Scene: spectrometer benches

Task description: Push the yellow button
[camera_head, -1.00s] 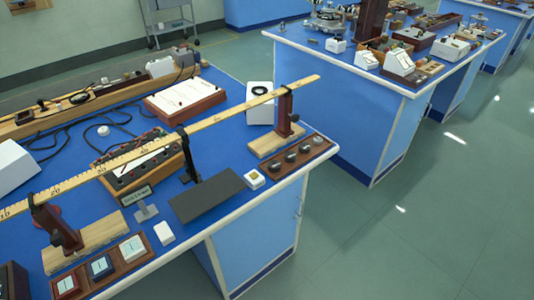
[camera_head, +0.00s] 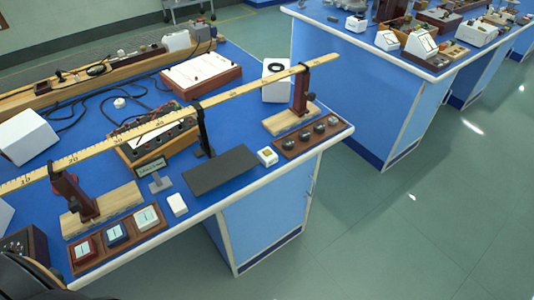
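A small white block with a yellow patch on top (camera_head: 267,156) sits near the front edge of the blue bench, between a dark flat plate (camera_head: 222,172) and a brown tray of dark round pieces (camera_head: 285,149). The yellow patch looks like the yellow button, but it is too small to show whether it is pressed. Neither of my grippers can be made out. A dark curved shape, perhaps part of my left arm, fills the lower left corner. Nothing touches the white block.
A long wooden ruler (camera_head: 244,91) on brown stands spans above the bench. A brown tray with red, blue and pale square switches (camera_head: 117,243) lies at the front left. A small white block (camera_head: 177,204) is nearby. Floor (camera_head: 380,230) is clear at right.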

